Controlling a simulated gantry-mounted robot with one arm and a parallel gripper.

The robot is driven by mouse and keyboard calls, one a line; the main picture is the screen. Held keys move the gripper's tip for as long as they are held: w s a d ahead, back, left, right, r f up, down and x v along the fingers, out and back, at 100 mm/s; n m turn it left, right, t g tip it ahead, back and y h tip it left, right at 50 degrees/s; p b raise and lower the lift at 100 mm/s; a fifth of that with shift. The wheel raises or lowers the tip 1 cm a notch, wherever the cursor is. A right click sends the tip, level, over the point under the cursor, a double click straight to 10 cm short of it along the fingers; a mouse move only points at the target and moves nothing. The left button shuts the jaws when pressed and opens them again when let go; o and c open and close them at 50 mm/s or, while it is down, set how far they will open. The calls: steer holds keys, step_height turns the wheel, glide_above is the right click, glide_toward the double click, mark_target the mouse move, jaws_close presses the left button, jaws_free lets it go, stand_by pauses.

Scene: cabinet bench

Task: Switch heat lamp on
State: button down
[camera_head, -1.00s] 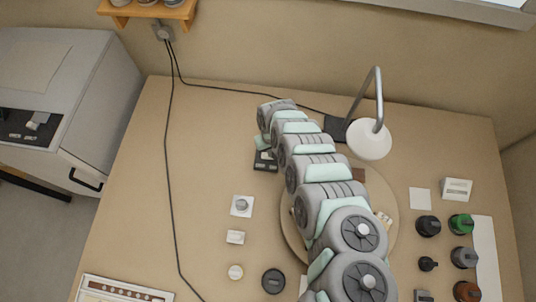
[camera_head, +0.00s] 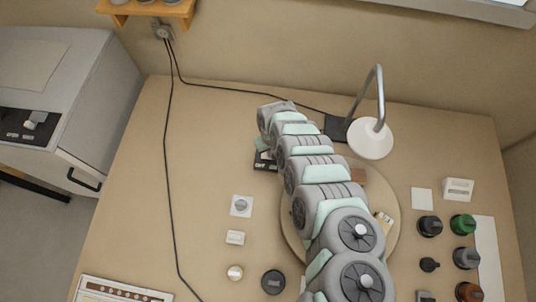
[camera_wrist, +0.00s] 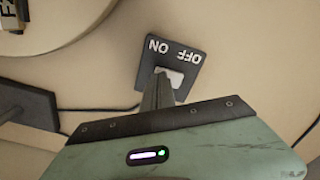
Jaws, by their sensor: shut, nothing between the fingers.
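The heat lamp (camera_head: 370,139) has a white shade on a bent grey stem, at the back right of the bench in the head view. I cannot tell whether it is lit. In the wrist view, a dark switch plate (camera_wrist: 190,45) carries the words ON and OFF, upside down, above a pale rocker (camera_wrist: 172,74). My gripper (camera_wrist: 158,82) is shut and empty, its narrow fingertips over the rocker's left part, on the ON side. I cannot tell whether they touch it. In the head view, a dark box (camera_head: 264,162), seemingly the switch, shows partly beside my arm.
A round wooden board (camera_head: 391,220) lies under my arm. Several dark knobs (camera_head: 429,226) stand at the right. Small controls (camera_head: 241,206) line the bench's middle left. A black cable (camera_head: 168,160) runs down the left side, where the bench is otherwise clear.

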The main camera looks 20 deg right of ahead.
steer(key=shift+f, duration=0.25)
steer(key=shift+r, duration=0.1)
step_height(320, 180, up, 7)
steer(key=p, duration=0.6)
steer(key=shift+p, duration=0.3)
